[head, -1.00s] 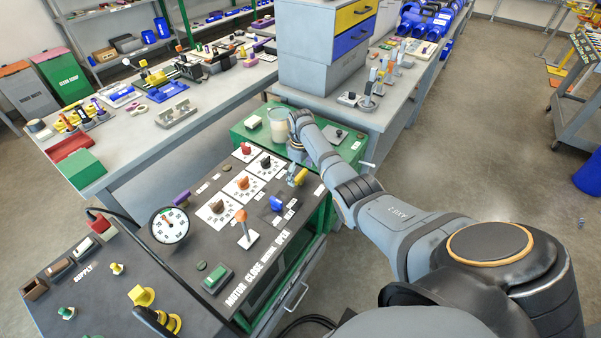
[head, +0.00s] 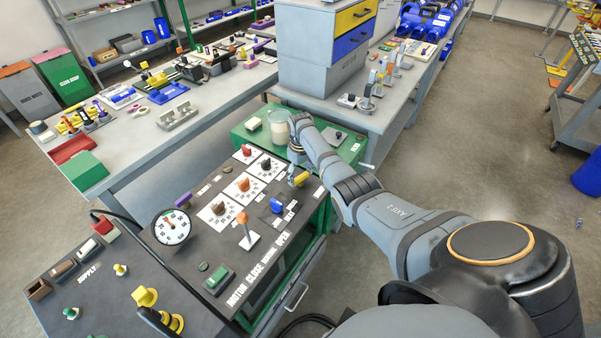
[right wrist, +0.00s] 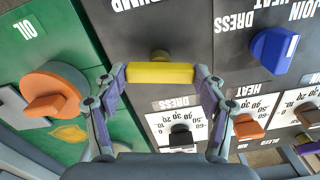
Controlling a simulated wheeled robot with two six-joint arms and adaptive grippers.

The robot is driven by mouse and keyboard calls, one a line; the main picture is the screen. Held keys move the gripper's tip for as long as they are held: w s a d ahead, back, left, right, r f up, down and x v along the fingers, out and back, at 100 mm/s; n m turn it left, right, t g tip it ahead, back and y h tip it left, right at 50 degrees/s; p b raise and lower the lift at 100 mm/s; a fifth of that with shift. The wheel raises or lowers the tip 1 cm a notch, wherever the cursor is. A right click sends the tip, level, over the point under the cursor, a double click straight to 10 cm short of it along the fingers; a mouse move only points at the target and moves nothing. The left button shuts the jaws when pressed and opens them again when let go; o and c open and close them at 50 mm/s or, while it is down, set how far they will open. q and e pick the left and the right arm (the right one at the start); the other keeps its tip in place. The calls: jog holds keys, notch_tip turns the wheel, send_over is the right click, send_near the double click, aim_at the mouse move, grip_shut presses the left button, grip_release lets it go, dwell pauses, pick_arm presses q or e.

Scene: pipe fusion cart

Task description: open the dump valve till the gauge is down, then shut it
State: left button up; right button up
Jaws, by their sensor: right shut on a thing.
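The dump valve has a yellow bar handle (right wrist: 160,73) on a short brass-coloured stem, beside an upside-down, partly cut-off label in the right wrist view. The handle lies level across that picture. My right gripper (right wrist: 160,78) is shut on it, one finger at each end. In the head view the yellow handle (head: 301,179) shows at the panel's right edge, with my right gripper (head: 292,172) partly hidden behind it and the wrist. The round white gauge (head: 171,226) stands at the panel's left; its needle is too small to read surely. My left gripper is out of view.
Near the handle are a blue knob (right wrist: 273,50), a black dial knob (right wrist: 180,134) and an orange knob (right wrist: 52,90) on the green box. An orange-topped lever (head: 244,230) stands on the panel. A black hose (head: 120,215) runs by the gauge.

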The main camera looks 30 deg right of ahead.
jog(key=m+p, duration=0.1)
jog(key=m, duration=0.1)
jog(key=shift+r+m, duration=0.15)
jog(key=shift+m, duration=0.25)
jog(key=m+p, duration=0.1)
jog(key=m, duration=0.2)
jog(key=shift+m, duration=0.3)
jog(key=m+p, duration=0.1)
jog(key=m, duration=0.2)
jog(key=shift+m, duration=2.2)
jog(key=o, duration=1.2)
jog(key=shift+c, duration=0.2)
